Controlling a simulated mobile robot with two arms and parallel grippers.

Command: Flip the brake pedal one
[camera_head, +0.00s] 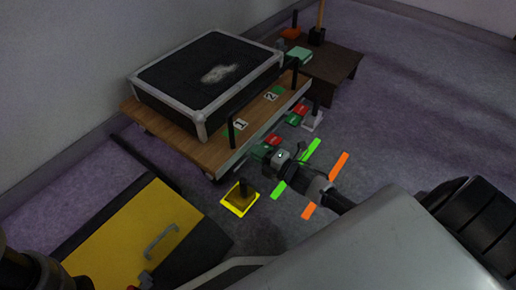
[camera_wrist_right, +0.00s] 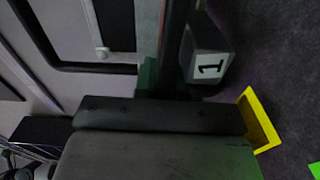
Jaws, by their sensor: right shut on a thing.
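Brake pedal one is a pale grey block with a dark mark, low beside the near end of the wooden dolly (camera_head: 190,137). Its pale top (camera_head: 283,156) shows in the head view, and its face marked "1" (camera_wrist_right: 209,66) shows in the right wrist view. My right gripper (camera_head: 277,163) is at this pedal and shut on it. The dark gripper body hides much of the contact. A red and green piece (camera_head: 273,141) sits just behind it at the dolly's side. My left gripper does not show.
A black case (camera_head: 205,75) lies on the dolly. A similar pale pedal (camera_head: 313,121) stands farther along. Green (camera_head: 311,151) and orange (camera_head: 339,165) strips mark the floor. A yellow-topped box (camera_head: 130,235) stands at lower left.

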